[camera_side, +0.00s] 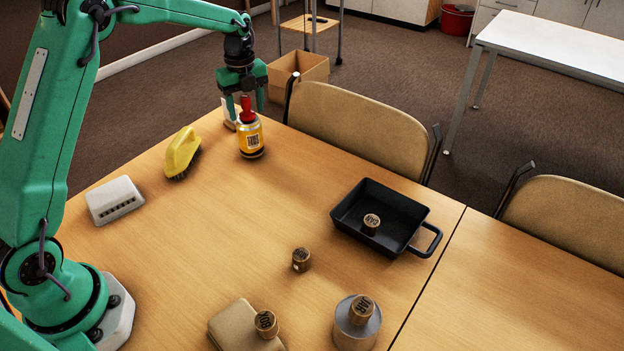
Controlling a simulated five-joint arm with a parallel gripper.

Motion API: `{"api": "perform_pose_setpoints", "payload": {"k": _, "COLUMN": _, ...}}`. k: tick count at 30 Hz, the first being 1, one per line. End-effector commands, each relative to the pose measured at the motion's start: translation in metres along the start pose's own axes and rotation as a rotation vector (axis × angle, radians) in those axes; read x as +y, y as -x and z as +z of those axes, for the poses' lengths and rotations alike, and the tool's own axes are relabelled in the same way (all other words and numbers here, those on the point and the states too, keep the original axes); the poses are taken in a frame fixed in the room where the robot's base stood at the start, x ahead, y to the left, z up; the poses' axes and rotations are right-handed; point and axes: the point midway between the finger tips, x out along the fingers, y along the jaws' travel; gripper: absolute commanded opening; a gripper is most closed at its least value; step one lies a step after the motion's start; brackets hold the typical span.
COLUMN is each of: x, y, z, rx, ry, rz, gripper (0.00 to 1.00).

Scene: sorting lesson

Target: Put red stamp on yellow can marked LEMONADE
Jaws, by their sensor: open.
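The red stamp (247,114) stands upright on top of the yellow can (251,141) near the table's far edge. The can is upright and shows a dark square code on its label; I cannot read the word LEMONADE from here. My gripper (246,104) points down from above, with its fingers open on either side of the stamp's red handle. I cannot tell whether a finger touches the handle. The upper part of the stamp is between the fingers.
A yellow brush (182,153) and a white box (115,200) are left of the can. A black pan (417,212) holds a wooden round piece (371,223). Similar pieces stand on the table (301,260), a beige block (228,325) and a grey cylinder (343,335).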

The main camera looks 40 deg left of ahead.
Motion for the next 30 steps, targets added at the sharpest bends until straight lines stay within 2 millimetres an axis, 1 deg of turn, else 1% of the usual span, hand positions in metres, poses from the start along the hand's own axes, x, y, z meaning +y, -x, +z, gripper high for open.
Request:
{"api": "perform_pose_setpoints", "payload": {"k": 5, "x": 0.000, "y": 0.005, "z": 0.000, "rx": -0.001, "ry": 0.000, "rz": -0.001, "gripper": 0.57}}
{"api": "perform_pose_setpoints", "payload": {"k": 11, "x": 0.000, "y": 0.022, "z": 0.000, "rx": -0.001, "ry": 0.000, "rz": -0.002, "gripper": 0.57}}
{"api": "perform_pose_setpoints", "payload": {"k": 24, "x": -0.001, "y": 0.091, "z": 0.000, "rx": -0.002, "ry": 0.000, "rz": -0.003, "gripper": 0.57}}
{"api": "perform_pose_setpoints", "payload": {"k": 30, "x": -0.001, "y": 0.114, "z": 0.000, "rx": -0.001, "ry": 0.000, "rz": -0.002, "gripper": 0.57}}
